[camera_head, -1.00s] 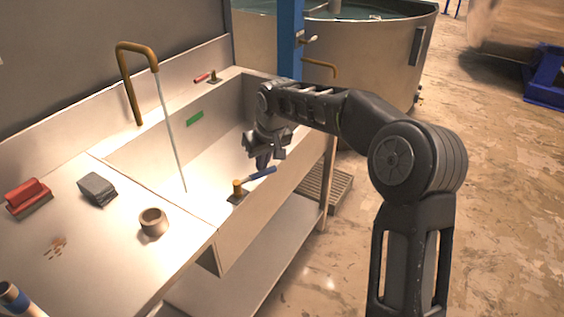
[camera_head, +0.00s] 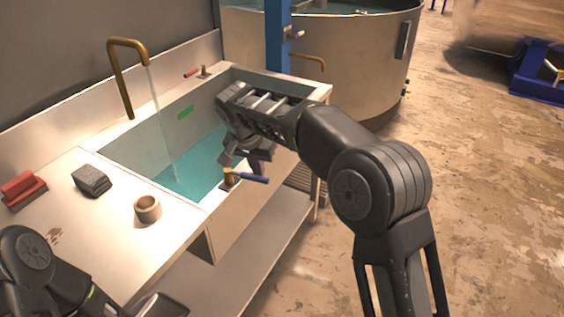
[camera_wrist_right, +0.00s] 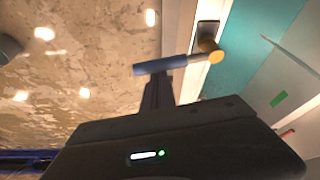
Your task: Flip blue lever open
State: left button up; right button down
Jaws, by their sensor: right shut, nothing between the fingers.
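The blue lever (camera_head: 252,178) sits on a brass valve (camera_head: 228,177) at the sink's front rim. It points right, out over the front edge. In the right wrist view the blue handle (camera_wrist_right: 160,66) crosses just beyond my finger, with its brass stem (camera_wrist_right: 213,52) to the right.
The sink (camera_head: 110,157) holds blue-green water under a running brass faucet (camera_head: 127,75). A red lever (camera_head: 192,72) stands on the back rim.

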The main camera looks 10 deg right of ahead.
pick_arm(q)
jog(key=shift+d+f+b, duration=0.2)
jog(key=shift+f+b, duration=0.15)
jog(key=shift+f, duration=0.1)
pick_arm(e)
jog(key=shift+s+a, duration=0.4)
jog(key=shift+s, duration=0.3)
jog(key=shift+f, duration=0.1)
